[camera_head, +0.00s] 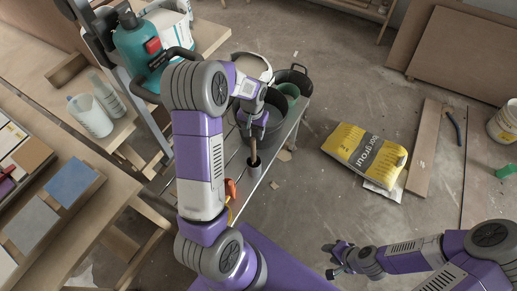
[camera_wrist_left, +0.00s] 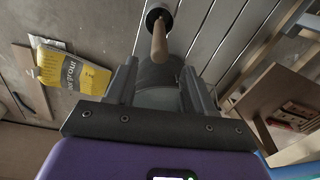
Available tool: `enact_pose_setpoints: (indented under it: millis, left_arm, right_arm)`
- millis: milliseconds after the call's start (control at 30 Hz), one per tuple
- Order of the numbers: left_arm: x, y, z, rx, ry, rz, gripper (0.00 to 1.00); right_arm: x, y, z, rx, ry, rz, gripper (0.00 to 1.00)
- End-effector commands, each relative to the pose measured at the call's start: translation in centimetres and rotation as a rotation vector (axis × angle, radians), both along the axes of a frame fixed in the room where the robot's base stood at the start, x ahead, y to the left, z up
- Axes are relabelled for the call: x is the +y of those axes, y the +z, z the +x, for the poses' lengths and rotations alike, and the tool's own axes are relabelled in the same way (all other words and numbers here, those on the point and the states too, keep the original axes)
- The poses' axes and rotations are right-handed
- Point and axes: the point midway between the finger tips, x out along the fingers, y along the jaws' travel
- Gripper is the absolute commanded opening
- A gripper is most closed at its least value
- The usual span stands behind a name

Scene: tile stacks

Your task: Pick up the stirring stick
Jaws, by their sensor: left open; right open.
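The stirring stick (camera_head: 253,149) is a slim brown wooden rod standing in a small dark-topped grey holder (camera_head: 254,171) on the metal bench. In the left wrist view the stick (camera_wrist_left: 159,42) rises from a black round opening (camera_wrist_left: 158,17), just beyond the fingertips. My left gripper (camera_head: 249,116) is over the bench, slightly above the stick in the head picture. In the left wrist view its two fingers (camera_wrist_left: 160,84) are apart, with nothing held. My right gripper (camera_head: 334,258) is open and empty at the lower right, far from the stick.
A dark bucket (camera_head: 274,124) is close behind my left gripper. A teal bottle (camera_head: 138,45) and a clear jug (camera_head: 90,116) stand at left. A yellow grout bag (camera_head: 365,150) lies on the floor. An orange-handled tool (camera_head: 231,190) is near my left arm.

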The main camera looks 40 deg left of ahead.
Motion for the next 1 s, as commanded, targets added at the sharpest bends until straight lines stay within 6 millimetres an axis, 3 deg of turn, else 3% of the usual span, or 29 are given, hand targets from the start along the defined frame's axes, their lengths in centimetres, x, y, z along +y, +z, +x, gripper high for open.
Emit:
enact_pose_setpoints:
  millis: [500,767,833,1000]
  left_arm:
    - [-0.5,-6.6,-0.6,0.003,0.000,-0.003,0.53]
    - [-0.5,-7.1,-0.5,0.000,-0.001,-0.002,0.53]
    - [-0.5,-7.1,-0.5,0.000,-0.001,-0.002,0.47]
    - [-0.5,-7.1,-0.5,0.000,-0.001,-0.002,0.21]
  right_arm:
    - [0.0,-2.5,0.0,0.001,0.000,0.000,0.43]
    - [0.0,-2.5,0.0,0.001,0.000,0.000,0.43]
    - [0.0,-2.5,0.0,0.001,0.000,0.000,0.43]
    - [0.0,-2.5,0.0,0.001,0.000,0.000,0.43]
